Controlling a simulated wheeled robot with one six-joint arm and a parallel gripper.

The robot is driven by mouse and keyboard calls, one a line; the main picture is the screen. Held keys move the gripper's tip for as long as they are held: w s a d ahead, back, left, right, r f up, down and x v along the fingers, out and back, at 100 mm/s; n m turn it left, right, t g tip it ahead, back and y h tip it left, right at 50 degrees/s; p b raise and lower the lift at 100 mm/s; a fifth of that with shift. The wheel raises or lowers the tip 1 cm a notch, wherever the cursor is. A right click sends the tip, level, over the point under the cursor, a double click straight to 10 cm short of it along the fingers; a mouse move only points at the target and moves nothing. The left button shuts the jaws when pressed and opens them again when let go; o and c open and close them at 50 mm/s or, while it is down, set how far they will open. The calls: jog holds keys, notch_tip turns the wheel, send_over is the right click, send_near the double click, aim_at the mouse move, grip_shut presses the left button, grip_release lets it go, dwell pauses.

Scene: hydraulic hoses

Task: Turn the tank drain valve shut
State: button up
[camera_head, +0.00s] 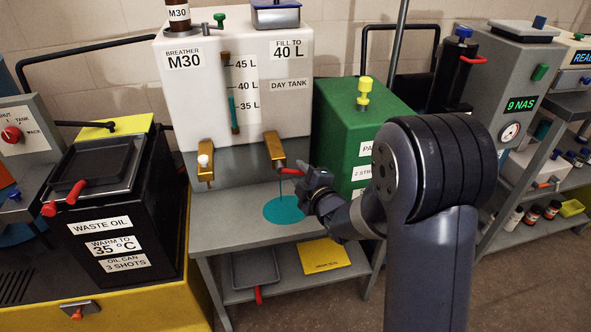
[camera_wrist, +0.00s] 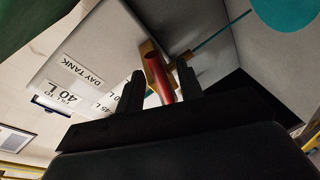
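The white day tank (camera_head: 200,100) has a brass drain valve (camera_head: 274,149) low on its right front. Its red handle (camera_head: 303,166) points right, towards my gripper (camera_head: 312,186). A thin teal stream falls from the valve into a teal puddle (camera_head: 284,210) on the grey shelf. In the wrist view the red handle (camera_wrist: 160,82) lies between the two dark fingers of my gripper (camera_wrist: 161,82), with the brass valve body (camera_wrist: 149,52) beyond. The fingers stand apart, with a gap beside the handle; firm contact does not show.
A second brass valve (camera_head: 205,163) with a pale knob sits on the tank's left. A green box (camera_head: 345,125) stands close on the right, behind my arm. A black waste oil bin (camera_head: 105,200) is at left. A yellow sheet (camera_head: 321,256) lies on the lower shelf.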

aim_at(300, 174)
jog(key=shift+x, duration=1.65)
jog(key=shift+c, duration=0.4)
grip_shut()
